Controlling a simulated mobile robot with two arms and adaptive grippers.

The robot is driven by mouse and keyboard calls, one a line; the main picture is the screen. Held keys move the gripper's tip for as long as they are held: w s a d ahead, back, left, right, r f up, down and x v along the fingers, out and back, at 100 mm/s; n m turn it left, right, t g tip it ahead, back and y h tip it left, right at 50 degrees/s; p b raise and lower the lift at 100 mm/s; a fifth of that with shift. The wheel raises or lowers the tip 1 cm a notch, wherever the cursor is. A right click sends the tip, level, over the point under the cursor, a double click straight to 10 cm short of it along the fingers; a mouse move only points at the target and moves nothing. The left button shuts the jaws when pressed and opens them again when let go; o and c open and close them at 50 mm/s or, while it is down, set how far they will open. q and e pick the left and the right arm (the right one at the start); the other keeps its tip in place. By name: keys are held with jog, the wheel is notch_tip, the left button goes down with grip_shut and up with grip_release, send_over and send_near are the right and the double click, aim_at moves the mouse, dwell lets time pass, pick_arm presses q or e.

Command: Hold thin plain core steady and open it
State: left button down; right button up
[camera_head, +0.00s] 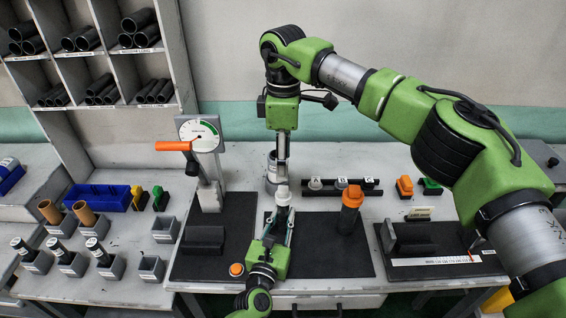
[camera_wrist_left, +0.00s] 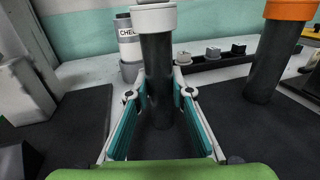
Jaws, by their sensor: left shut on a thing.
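The thin plain core is a dark upright tube (camera_wrist_left: 160,75) with a pale cap (camera_wrist_left: 152,17) on top; the cap also shows in the head view (camera_head: 282,192). My left gripper (camera_head: 281,215) has its teal fingers on both sides of the tube and is shut on it, below the cap. The tube stands on the black mat. My right gripper (camera_head: 282,172) points straight down just above the cap. Its fingertips are too small to tell whether they are open or touch the cap.
A dark tube with an orange cap (camera_head: 350,197) stands right of the core. A dial gauge with an orange lever (camera_head: 200,140) stands to the left. Behind are a "CHE..." labelled canister (camera_wrist_left: 126,45) and a black rack of caps (camera_head: 362,190). My right arm spans the right side.

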aim_at(283, 189)
notch_tip(283, 189, down, 11)
jog(key=shift+f, duration=0.1)
dwell(0.3)
jog(key=c, duration=1.3)
jog(key=shift+c, duration=0.2)
jog(key=shift+r, duration=0.25)
jog(key=shift+r, duration=0.95)
